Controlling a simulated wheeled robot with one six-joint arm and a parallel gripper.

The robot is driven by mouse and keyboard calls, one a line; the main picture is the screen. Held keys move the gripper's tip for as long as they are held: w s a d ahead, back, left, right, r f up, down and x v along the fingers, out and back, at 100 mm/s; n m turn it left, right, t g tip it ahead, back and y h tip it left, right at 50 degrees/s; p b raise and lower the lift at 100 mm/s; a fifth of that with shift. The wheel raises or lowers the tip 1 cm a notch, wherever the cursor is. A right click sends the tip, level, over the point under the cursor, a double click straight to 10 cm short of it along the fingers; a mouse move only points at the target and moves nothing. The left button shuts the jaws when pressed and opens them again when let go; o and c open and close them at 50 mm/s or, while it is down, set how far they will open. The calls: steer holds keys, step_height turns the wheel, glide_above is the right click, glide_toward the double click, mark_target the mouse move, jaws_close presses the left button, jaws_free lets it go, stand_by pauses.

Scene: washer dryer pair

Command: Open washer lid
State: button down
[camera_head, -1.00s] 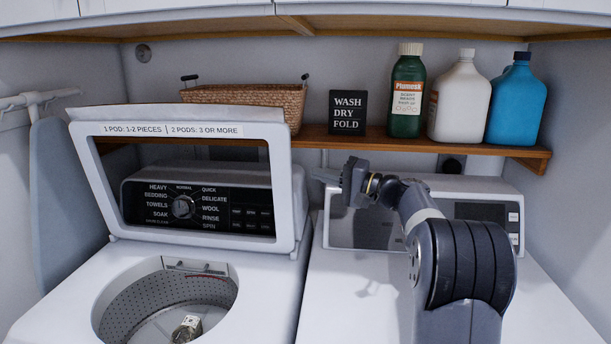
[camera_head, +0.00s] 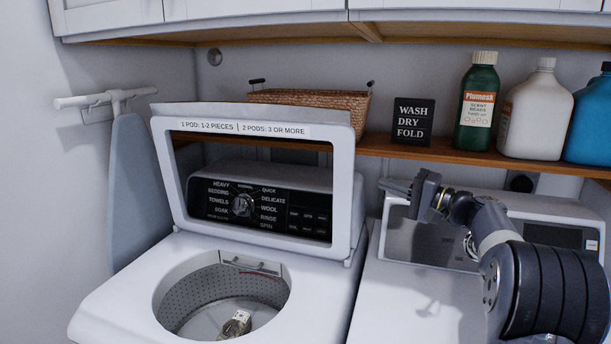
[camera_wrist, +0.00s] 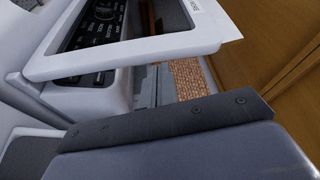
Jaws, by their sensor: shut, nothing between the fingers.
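The washer lid (camera_head: 343,190) is a white frame with a clear window. It stands raised and upright at the back of the washer (camera_head: 120,300), leaning slightly back, with the control panel showing through the window. The open drum (camera_head: 190,295) shows below it, with a small pale object (camera_head: 236,323) inside. My gripper (camera_head: 388,186) is to the right of the lid, in front of the dryer panel, apart from the lid and holding nothing. Its fingers look closed together. The lid (camera_wrist: 150,50) also shows tilted in the wrist view.
The dryer (camera_head: 400,300) stands to the right. A wooden shelf (camera_head: 455,154) behind holds a wicker basket (camera_head: 320,100), a sign (camera_head: 412,121) and several bottles (camera_head: 535,110). An ironing board (camera_head: 138,190) hangs at left. Cabinets (camera_head: 230,12) are above.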

mark_target(345, 171)
steer(key=p+x, duration=0.1)
steer(key=x, duration=0.6)
